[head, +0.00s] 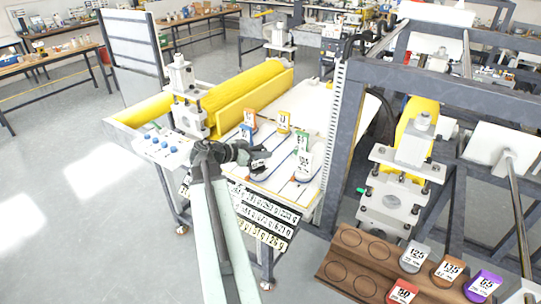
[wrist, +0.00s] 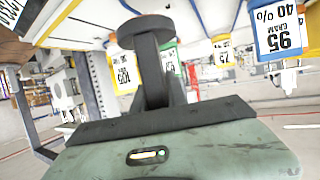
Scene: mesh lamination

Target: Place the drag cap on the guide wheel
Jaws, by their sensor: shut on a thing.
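My gripper (head: 246,154) reaches over the near left part of the white table. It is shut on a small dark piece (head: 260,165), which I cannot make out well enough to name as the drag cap. In the wrist view a dark round disc (wrist: 145,30) on a short stem stands in front of my gripper's green-grey body. Tagged pieces stand beyond it, among them a blue 95 tag (wrist: 278,30) and a yellow tag (wrist: 122,75). I cannot pick out the guide wheel for certain.
A brown tray (head: 345,262) holds tagged pieces at the lower right. A grey steel frame (head: 350,130) stands right of the table. Blue knobs sit on the panel (head: 150,150) at left.

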